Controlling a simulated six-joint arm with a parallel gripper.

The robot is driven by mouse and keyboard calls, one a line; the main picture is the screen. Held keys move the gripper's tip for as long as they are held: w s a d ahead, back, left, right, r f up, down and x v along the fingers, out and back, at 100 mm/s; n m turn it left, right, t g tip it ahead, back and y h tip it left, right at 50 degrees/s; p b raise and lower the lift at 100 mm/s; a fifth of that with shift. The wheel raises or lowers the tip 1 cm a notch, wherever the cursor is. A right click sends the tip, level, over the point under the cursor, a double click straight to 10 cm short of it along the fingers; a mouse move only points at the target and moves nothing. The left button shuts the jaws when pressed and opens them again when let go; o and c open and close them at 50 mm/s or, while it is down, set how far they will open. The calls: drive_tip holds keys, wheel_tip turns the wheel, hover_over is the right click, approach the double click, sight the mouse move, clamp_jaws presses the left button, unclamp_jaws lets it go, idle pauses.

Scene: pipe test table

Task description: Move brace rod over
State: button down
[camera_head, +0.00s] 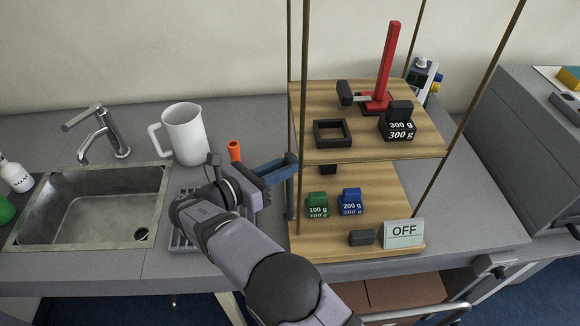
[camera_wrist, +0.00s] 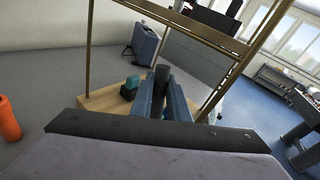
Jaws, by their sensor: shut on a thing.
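The brace rod appears to be the dark upright rod (camera_head: 290,200) beside the front left post of the wooden rack (camera_head: 370,248). My gripper (camera_head: 283,166) reaches in from the left with blue fingers closed around it. In the wrist view, my gripper (camera_wrist: 162,98) is shut with the dark end of the rod (camera_wrist: 159,78) between its fingers. The rod stands roughly upright. I cannot tell whether its lower end touches the bench or whether it touches the post.
The rack carries a red upright column (camera_head: 388,60), a 300 g weight (camera_head: 398,122), green (camera_head: 317,204) and blue (camera_head: 351,200) weights, and an OFF display (camera_head: 403,233). An orange cylinder (camera_head: 234,151), white jug (camera_head: 185,135) and sink (camera_head: 90,208) are left. Wires or posts surround the shelves.

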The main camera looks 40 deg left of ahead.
drive_tip(key=shift+w+a+f+n+g, duration=0.3)
drive_tip(key=shift+w+a+f+n, duration=0.1)
drive_tip(key=shift+w+a, duration=0.2)
drive_tip(key=shift+w+a+f+n+g, duration=0.3)
drive_tip(key=shift+w+a+n, duration=0.1)
drive_tip(key=shift+w+a, duration=0.2)
drive_tip(key=shift+w+a+f+n+g, duration=0.2)
drive_tip(key=shift+w+a+n+g, duration=0.15)
drive_tip(key=shift+a, duration=0.1)
drive_tip(key=shift+w, duration=0.1)
drive_tip(key=c, duration=2)
unclamp_jaws()
drive_tip(key=shift+s+r, duration=0.15)
drive_tip(key=shift+s, duration=0.05)
